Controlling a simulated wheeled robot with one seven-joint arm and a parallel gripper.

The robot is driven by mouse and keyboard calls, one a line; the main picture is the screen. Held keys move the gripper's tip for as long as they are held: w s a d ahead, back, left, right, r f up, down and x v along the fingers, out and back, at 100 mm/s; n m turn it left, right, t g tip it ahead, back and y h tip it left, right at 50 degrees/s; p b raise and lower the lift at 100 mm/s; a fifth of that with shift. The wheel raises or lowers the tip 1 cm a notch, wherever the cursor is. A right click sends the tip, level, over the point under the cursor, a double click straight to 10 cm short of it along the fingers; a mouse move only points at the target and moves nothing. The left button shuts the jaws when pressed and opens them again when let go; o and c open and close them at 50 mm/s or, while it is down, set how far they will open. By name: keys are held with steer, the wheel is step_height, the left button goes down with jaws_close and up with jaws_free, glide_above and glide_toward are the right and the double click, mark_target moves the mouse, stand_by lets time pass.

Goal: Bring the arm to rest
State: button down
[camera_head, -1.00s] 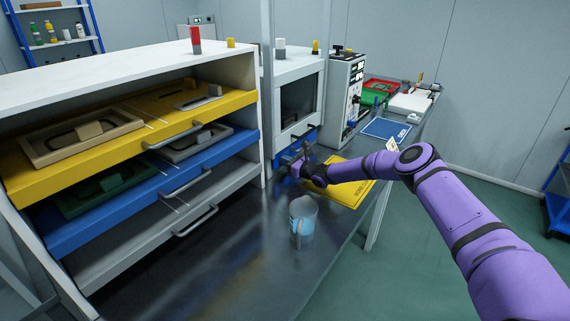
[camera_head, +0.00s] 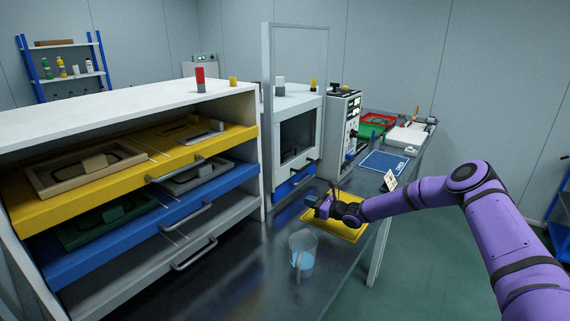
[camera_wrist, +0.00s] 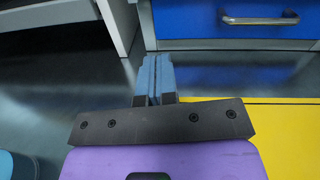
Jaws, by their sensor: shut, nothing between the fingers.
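My purple arm reaches in from the right in the head view. My gripper (camera_head: 312,203) is above the bench beside the yellow mat (camera_head: 345,228), with nothing held. In the wrist view the two blue-grey fingers of my gripper (camera_wrist: 156,76) lie together, shut and empty. Ahead of them is the blue drawer front (camera_wrist: 230,20) with a metal handle; it also shows below the chamber in the head view (camera_head: 291,184). The fingers look apart from the handle.
A clear jug (camera_head: 303,250) with blue contents stands on the dark bench near my gripper. The cabinet (camera_head: 130,97) at left has yellow, blue and grey drawers pulled out. A small card (camera_head: 389,180) stands behind my forearm. A blue mat (camera_head: 385,164) lies further back.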

steer(key=s+a+r+n+g, duration=0.2)
steer(key=s+r+n+g, duration=0.3)
steer(key=r, duration=0.3)
steer(key=s+a+r+n+g, duration=0.25)
steer(key=s+r+n, duration=0.3)
steer(key=r, duration=0.35)
steer(key=s+d+r+n+g+h, duration=0.2)
steer(key=s+r+n+h, duration=0.45)
steer(key=s+r, duration=0.55)
steer(key=s+d+r+n+t+h, duration=0.1)
steer(key=s+d+r+n+h, duration=0.25)
steer(key=s, duration=0.65)
steer(key=s+d+r+n+t+h, duration=0.1)
steer(key=s+d+r+n, duration=0.1)
steer(key=s+d+r, duration=0.6)
steer(key=s+d+t+h, duration=0.1)
steer(key=s+d, duration=0.2)
steer(key=s, duration=0.6)
steer(key=s+d+n+t+h, duration=0.1)
steer(key=s+d+h, duration=0.1)
steer(key=s, duration=0.8)
steer(key=shift+d+r+h, duration=0.3)
steer(key=shift+d+r, duration=0.05)
steer(key=shift+d, duration=0.1)
steer(key=shift+n+t, duration=0.25)
